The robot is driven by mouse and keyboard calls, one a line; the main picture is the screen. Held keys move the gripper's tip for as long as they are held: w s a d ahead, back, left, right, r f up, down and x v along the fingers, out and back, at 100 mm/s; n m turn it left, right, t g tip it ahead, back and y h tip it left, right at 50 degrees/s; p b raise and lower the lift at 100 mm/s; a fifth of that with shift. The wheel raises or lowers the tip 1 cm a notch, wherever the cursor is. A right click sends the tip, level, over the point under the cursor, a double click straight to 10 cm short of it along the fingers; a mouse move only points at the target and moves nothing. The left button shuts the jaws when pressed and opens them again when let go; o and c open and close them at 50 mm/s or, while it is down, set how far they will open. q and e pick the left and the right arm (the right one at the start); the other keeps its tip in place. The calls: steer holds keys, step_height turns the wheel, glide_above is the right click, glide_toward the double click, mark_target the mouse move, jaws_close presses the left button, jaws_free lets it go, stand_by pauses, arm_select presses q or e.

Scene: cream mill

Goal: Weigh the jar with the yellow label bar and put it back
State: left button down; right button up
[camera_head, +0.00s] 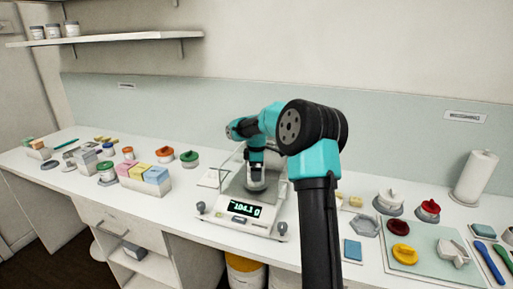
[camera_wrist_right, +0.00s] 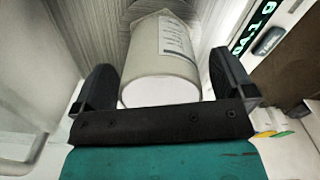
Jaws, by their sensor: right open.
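A pale jar (camera_wrist_right: 162,75) with a printed label stands on the pan of the balance (camera_head: 240,221), inside its clear draft shield. In the head view the jar (camera_head: 256,184) is partly hidden under my right gripper (camera_head: 256,166). No yellow bar shows on the visible part of the label. In the right wrist view my right gripper (camera_wrist_right: 163,88) is open, with one finger on each side of the jar and gaps beside it. The balance display (camera_head: 245,208) is lit and seems to read 104.1 g. My left gripper is not in view.
On the right are a mat (camera_head: 425,262) with colored knobbed pieces, blue-handled tools (camera_head: 489,262) and a paper roll (camera_head: 475,177).

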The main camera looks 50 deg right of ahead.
step_height(320, 180, up, 16)
steer(key=shift+r, duration=0.25)
steer(key=shift+w, duration=0.1)
stand_by(0.5)
